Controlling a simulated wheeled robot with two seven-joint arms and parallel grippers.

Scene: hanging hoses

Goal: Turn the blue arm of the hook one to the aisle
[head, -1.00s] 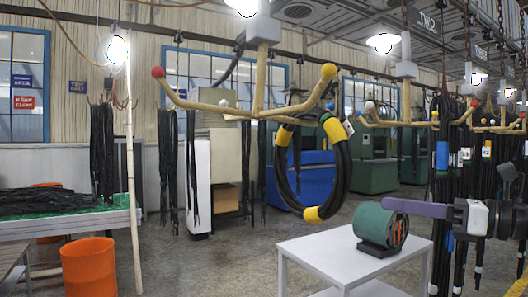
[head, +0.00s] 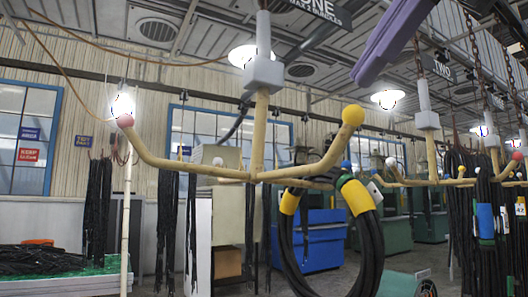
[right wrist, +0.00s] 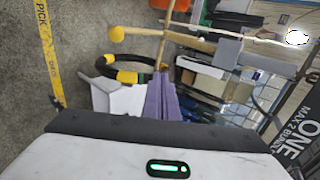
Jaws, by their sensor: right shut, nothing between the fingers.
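A white tip (head: 217,161) shows behind. A small blue tip (head: 345,165) shows at right, just above a black hose coil (head: 370,245) with yellow bands, which partly hides that side. My right gripper (head: 360,76) is shut and empty, up and right of the yellow ball (head: 353,115). Its purple fingers (right wrist: 161,82) point toward the hanger in the right wrist view, where the coil (right wrist: 103,68) also shows. My left gripper is not in view.
The ONE sign (head: 318,12) hangs above, near the gripper. Other hangers with black hoses (head: 485,215) stand at right. A lamp pole (head: 126,200) stands at left. A yellow floor line (right wrist: 50,60) shows in the right wrist view.

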